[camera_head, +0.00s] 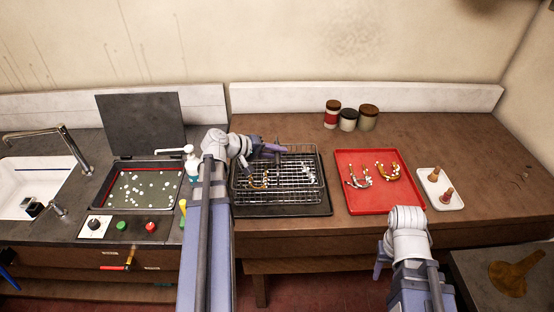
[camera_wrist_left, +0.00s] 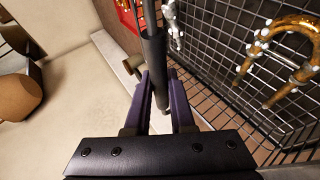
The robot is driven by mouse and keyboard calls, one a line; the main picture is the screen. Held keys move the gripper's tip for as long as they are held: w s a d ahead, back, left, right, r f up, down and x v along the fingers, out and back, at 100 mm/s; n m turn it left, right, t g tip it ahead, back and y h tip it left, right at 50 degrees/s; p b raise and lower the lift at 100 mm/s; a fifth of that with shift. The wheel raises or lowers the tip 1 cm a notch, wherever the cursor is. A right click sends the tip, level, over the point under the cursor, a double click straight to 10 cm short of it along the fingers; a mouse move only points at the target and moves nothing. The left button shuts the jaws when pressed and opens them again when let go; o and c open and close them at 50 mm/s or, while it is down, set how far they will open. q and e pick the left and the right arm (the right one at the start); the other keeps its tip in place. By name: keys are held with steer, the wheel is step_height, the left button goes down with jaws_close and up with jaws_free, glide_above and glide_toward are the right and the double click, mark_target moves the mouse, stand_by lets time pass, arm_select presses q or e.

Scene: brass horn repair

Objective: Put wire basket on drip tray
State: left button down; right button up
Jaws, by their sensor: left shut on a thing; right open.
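The wire basket (camera_head: 300,203) is over the black drip tray (camera_head: 322,208) on the wooden bench, with a brass piece (camera_head: 259,181) and silvery pieces inside. I cannot tell whether its underside touches the tray. My left gripper (camera_head: 268,150) is at the basket's back edge, shut on its dark handle. In the left wrist view the purple fingers of my left gripper (camera_wrist_left: 163,105) are on either side of the dark handle (camera_wrist_left: 153,55), with the basket mesh (camera_wrist_left: 225,70) to the right. My right gripper (camera_head: 381,262) is open, low in front of the bench, partly hidden by its arm.
A red tray (camera_head: 376,203) with brass and silvery parts lies right of the drip tray. A white dish (camera_head: 434,200) with two corks is farther right. Several jars (camera_head: 348,120) stand behind. An open-lidded bath (camera_head: 120,207) and sink (camera_head: 30,185) are left.

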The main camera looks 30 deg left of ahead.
arm_select(q)
steer(key=shift+f, duration=0.25)
steer(key=shift+f, duration=0.15)
steer(key=c, duration=0.8)
jaws_free()
steer(key=shift+o, duration=0.2)
steer(key=shift+s+a+r+p, duration=0.1)
steer(key=shift+s+r+p, duration=0.1)
steer(key=shift+r+p, duration=0.15)
steer(key=p+v, duration=0.5)
steer(key=v, duration=0.6)
steer(key=shift+s+p, duration=0.2)
steer(key=shift+p, duration=0.1)
steer(key=shift+a, duration=0.1)
